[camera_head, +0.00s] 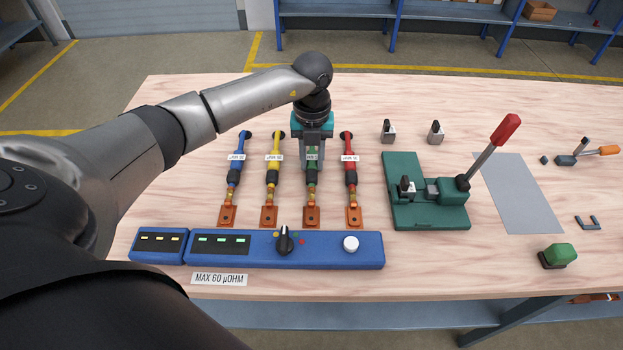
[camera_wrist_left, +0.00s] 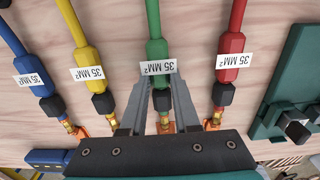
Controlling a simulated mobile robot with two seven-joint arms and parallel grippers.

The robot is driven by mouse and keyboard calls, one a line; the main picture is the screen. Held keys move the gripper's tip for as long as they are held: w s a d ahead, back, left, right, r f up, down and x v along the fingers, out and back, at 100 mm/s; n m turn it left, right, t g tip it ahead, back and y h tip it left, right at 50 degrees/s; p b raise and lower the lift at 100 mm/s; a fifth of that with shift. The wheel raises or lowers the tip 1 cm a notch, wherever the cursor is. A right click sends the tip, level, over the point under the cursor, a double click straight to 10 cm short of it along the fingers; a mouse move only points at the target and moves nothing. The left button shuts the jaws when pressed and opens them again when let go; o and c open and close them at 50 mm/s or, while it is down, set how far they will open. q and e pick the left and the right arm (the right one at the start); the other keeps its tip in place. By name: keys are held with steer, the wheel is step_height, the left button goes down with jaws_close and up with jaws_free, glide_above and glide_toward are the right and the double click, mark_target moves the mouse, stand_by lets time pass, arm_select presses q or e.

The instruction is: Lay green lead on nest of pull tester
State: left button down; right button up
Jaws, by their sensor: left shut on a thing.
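The green lead (camera_head: 311,178) lies in the row of leads on the wooden table, between the yellow and red leads; in the left wrist view its green sleeve (camera_wrist_left: 157,50) runs between my fingers. My left gripper (camera_head: 313,160) is above it, pointing down, with its fingers shut on it around the label area. The lead's copper lug (camera_head: 312,216) shows in front of the gripper. The green pull tester (camera_head: 428,215) stands to the right, with a red-handled lever (camera_head: 490,145) raised; its nest (camera_head: 408,190) appears to be at the left of its base. My right gripper is not seen.
Blue (camera_head: 235,172), yellow (camera_head: 273,172) and red (camera_head: 350,172) leads lie close beside the gripper. A blue meter box (camera_head: 220,262) stands in front. Two small clamps (camera_head: 388,133) sit behind the tester. A grey mat (camera_head: 520,195) and green block (camera_head: 559,254) are at right.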

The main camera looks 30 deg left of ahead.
arm_select(q)
steer(key=shift+r+p, duration=1.8)
steer(key=shift+r, duration=0.4)
